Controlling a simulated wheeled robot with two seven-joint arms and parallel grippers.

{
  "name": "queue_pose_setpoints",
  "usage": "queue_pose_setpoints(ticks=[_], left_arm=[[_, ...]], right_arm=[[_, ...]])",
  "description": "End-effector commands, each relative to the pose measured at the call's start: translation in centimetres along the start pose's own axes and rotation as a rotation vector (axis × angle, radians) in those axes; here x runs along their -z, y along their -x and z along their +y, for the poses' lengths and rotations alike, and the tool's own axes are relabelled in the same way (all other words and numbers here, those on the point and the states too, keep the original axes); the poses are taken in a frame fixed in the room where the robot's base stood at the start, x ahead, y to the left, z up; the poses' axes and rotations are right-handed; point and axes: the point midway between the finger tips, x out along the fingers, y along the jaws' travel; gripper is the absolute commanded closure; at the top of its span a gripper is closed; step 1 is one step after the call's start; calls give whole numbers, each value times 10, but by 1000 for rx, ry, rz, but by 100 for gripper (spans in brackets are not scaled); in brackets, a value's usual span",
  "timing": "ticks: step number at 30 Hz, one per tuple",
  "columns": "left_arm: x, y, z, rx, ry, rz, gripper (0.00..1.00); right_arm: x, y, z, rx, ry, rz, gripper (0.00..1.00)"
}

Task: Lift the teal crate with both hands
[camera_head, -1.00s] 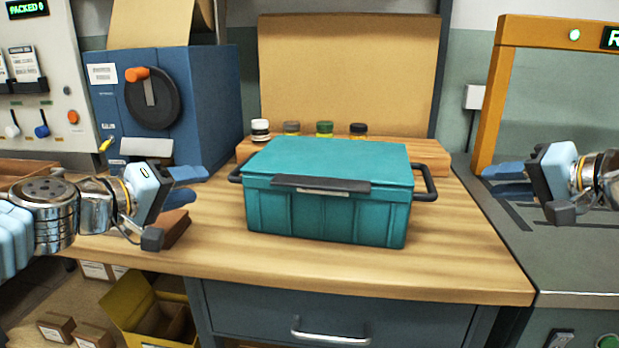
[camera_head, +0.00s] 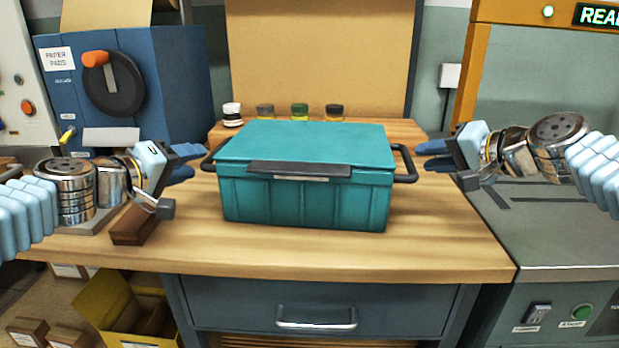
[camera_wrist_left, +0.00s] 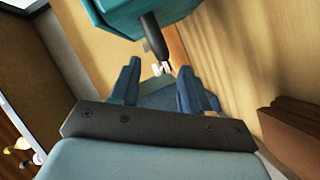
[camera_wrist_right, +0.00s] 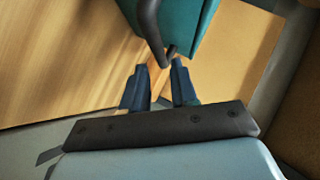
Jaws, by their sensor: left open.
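The teal crate (camera_head: 305,205), lid shut, stands on the wooden bench (camera_head: 430,235). It has a dark left handle (camera_head: 209,160) and a dark right handle (camera_head: 410,165). My left gripper (camera_head: 197,162) is open just left of the left handle, fingers towards it. In the left wrist view, the handle (camera_wrist_left: 155,38) lies beyond the fingertips, in line with the gap. My right gripper (camera_head: 421,155) is open just right of the right handle. In the right wrist view, that handle (camera_wrist_right: 150,30) reaches down close to the fingertips. I see no clear grip on either handle.
Several small jars (camera_head: 300,111) stand behind the crate. A brown block (camera_head: 133,226) lies on the bench below my left gripper. A blue machine (camera_head: 165,95) stands back left, and a grey counter (camera_head: 500,230) adjoins on the right. The bench before the crate is clear.

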Motion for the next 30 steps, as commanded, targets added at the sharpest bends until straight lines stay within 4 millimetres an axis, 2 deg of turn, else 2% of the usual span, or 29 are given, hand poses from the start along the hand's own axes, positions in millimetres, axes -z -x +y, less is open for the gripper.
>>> queue_pose_setpoints(ticks=[3,9,15,24,30], left_arm=[[-1,-24,0,0,0,-3,53],[-1,-53,0,0,0,-2,53],[0,-65,0,0,-1,0,53],[0,-66,0,0,0,0,53],[0,-66,0,0,0,0,84]], right_arm=[[-1,-24,0,0,-1,-3,72],[0,-53,0,0,1,-2,72],[0,-65,-1,1,1,0,72],[0,-66,0,1,1,0,72],[0,-66,0,0,1,0,100]])
